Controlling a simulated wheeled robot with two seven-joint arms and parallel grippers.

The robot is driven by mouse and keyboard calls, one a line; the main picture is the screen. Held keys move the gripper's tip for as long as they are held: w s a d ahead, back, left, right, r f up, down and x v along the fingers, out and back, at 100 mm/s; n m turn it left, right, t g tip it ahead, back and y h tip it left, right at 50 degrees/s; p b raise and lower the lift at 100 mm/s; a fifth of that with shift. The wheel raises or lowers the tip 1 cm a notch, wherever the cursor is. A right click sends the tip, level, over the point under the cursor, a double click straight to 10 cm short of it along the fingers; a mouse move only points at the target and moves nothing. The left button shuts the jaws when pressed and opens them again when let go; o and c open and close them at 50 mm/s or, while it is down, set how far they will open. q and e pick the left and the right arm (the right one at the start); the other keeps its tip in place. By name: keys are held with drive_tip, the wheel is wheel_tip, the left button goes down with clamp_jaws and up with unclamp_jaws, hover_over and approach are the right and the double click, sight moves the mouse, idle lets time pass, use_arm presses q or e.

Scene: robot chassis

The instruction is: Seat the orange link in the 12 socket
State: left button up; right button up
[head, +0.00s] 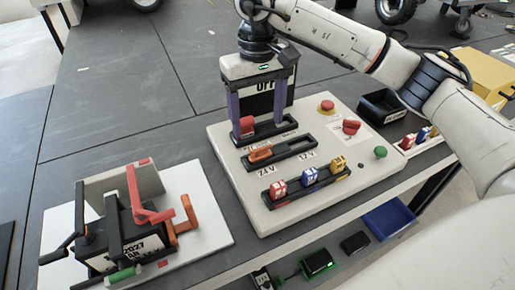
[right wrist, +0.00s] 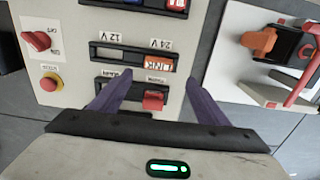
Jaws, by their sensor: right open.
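The orange link (head: 261,154) lies in the middle slot (head: 293,147) of the pale panel (head: 222,146), at the end marked 24 V. It also shows in the right wrist view (right wrist: 158,64); the end marked 12 V (right wrist: 108,53) holds no link. My right gripper (head: 256,123) is open, its purple fingers pointing down over the upper slot, farther back than the link. A red block (head: 247,125) sits in that upper slot, between the fingers in the right wrist view (right wrist: 153,100). Whether a finger touches it I cannot tell. My left gripper is not in view.
Red, blue and yellow blocks (head: 310,174) stand in the front slot. A red button (head: 326,106), red knob (head: 351,127) and green button (head: 380,152) lie to the right. A fixture with red and orange handles (head: 140,205) stands left. A black bin (head: 381,107) is right.

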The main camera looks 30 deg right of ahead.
sight(260, 145)
drive_tip(key=f, duration=0.4)
drive_tip(key=f+p, duration=0.1)
drive_tip(key=f, duration=0.1)
drive_tip(key=shift+s+d+f, duration=0.15)
drive_tip(key=shift+s+f, duration=0.15)
drive_tip(key=c, duration=1.1)
